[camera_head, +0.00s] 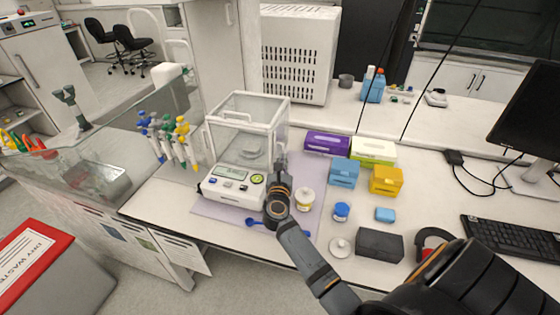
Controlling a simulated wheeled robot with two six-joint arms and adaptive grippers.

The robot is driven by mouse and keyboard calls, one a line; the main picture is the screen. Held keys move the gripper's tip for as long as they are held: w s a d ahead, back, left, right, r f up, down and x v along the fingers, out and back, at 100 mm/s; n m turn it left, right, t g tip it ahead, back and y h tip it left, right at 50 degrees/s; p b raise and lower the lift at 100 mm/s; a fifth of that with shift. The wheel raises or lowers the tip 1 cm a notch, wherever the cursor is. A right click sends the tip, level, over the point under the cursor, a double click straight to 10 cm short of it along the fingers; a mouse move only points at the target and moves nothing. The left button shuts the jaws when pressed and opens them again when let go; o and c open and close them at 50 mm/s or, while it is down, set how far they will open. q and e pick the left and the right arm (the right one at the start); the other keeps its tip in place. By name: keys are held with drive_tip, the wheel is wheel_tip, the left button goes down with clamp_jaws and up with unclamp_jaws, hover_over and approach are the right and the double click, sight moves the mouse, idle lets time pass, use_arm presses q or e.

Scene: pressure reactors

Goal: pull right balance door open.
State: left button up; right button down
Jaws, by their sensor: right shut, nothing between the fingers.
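The balance (232,186) is a white device with a display, buttons and a clear draft shield with white edges. Its right door (279,132) is the clear pane on the right side of the shield. I cannot tell whether this pane stands fully closed. My right gripper (281,162) is shut and empty, with its fingers up at the right side of the balance, by the lower part of the right door. I cannot tell whether the fingers touch the door. The gripper hides the balance's lower right corner. My left gripper is not in view.
A white-lidded jar (305,199) stands close right of my gripper. A blue spoon (256,222) lies in front of the balance. Pipettes (172,140) hang to its left. Purple (327,144), blue (344,173) and yellow (386,181) boxes stand to the right.

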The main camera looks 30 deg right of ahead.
drive_tip(key=b, duration=0.4)
approach(286, 138)
drive_tip(key=w+d+r, duration=0.3)
drive_tip(key=d, duration=0.3)
drive_tip(key=shift+w+r, duration=0.15)
drive_tip(key=shift+r, duration=0.2)
drive_tip(key=shift+a, duration=0.1)
